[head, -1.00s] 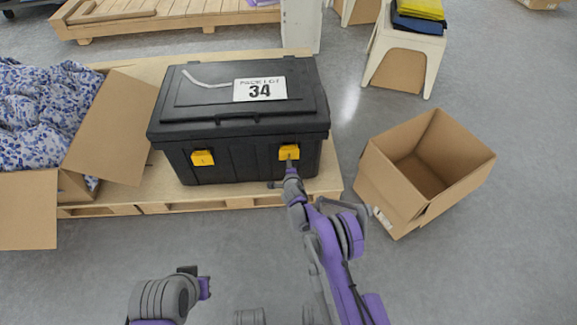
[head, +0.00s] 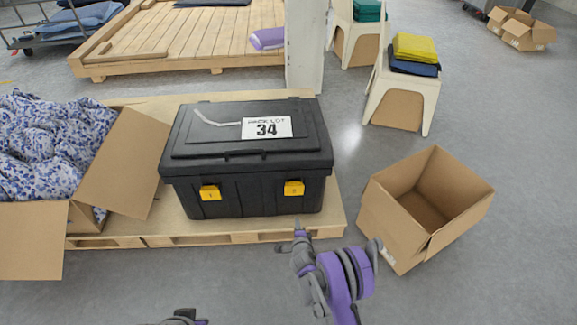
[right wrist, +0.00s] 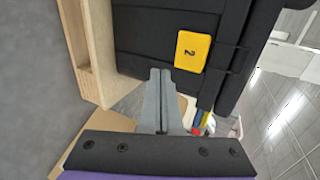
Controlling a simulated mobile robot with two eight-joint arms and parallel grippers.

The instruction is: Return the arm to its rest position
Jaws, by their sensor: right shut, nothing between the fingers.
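My right gripper (head: 299,228) is shut and empty, in front of the pallet's near edge and below the right yellow latch (head: 294,188) in the head view. In the right wrist view its fingers (right wrist: 160,72) are together, and the latch marked 2 (right wrist: 192,50) lies beyond them, apart from the tips. The black chest (head: 248,160) stands closed on the wooden pallet (head: 130,228), with a second yellow latch (head: 210,193) at its left. Only a small part of my left gripper (head: 190,319) shows at the bottom edge; its fingers cannot be made out.
An open, empty-looking cardboard box (head: 430,205) stands on the floor right of the pallet. Another box (head: 125,160) with blue-patterned cloth (head: 45,140) is at the left. A white post (head: 306,50) and white stools (head: 402,90) stand behind. Grey floor in front is clear.

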